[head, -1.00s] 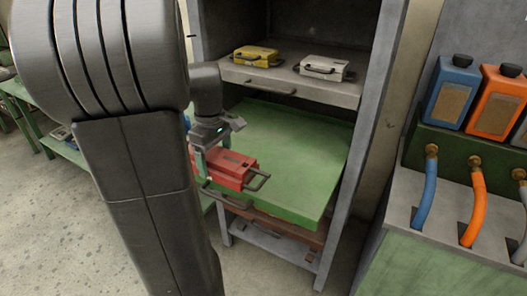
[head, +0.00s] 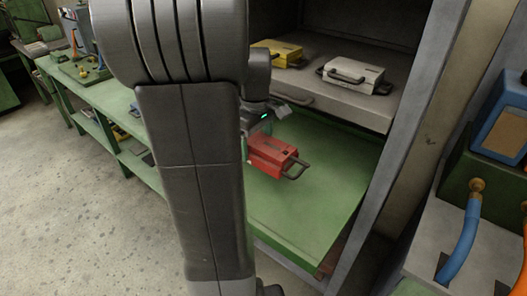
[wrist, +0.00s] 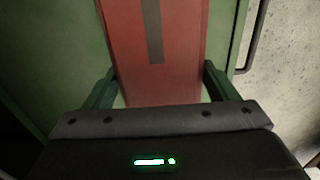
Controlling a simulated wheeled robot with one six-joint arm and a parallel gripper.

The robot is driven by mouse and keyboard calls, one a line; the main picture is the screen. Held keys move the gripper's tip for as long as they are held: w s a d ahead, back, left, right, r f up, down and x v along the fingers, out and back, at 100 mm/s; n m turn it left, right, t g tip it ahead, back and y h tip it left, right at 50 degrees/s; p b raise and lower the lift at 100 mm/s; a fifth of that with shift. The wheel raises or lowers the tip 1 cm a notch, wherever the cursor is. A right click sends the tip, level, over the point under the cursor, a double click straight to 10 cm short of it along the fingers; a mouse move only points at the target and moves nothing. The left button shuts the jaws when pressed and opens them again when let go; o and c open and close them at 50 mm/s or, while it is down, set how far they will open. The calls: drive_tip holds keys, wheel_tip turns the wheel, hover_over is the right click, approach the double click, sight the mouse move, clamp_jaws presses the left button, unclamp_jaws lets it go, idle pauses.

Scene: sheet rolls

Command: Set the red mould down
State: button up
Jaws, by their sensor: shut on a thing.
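The red mould (head: 270,152) is a flat red box with a dark handle at its right end. It shows in the wrist view (wrist: 155,45) with a dark slot along its top. My gripper (wrist: 158,88) is shut on it, one green finger on each side. In the head view my gripper (head: 249,145) is partly hidden behind my arm. The mould is over the green pulled-out shelf (head: 315,200); I cannot tell whether it touches it.
Above, a grey shelf (head: 340,101) holds a yellow mould (head: 276,53) and a white mould (head: 352,76). The cabinet's side post (head: 400,130) stands to the right. The green shelf is bare right of the red mould. A green workbench (head: 103,117) runs along the left.

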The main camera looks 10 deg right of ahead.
sight(257, 177)
drive_tip(key=shift+f, duration=4.15)
drive_tip(key=shift+f, duration=0.2)
drive_tip(key=o, duration=1.9)
drive_tip(key=shift+s, duration=0.1)
wheel_tip(257, 177, up, 12)
drive_tip(key=shift+r, duration=0.1)
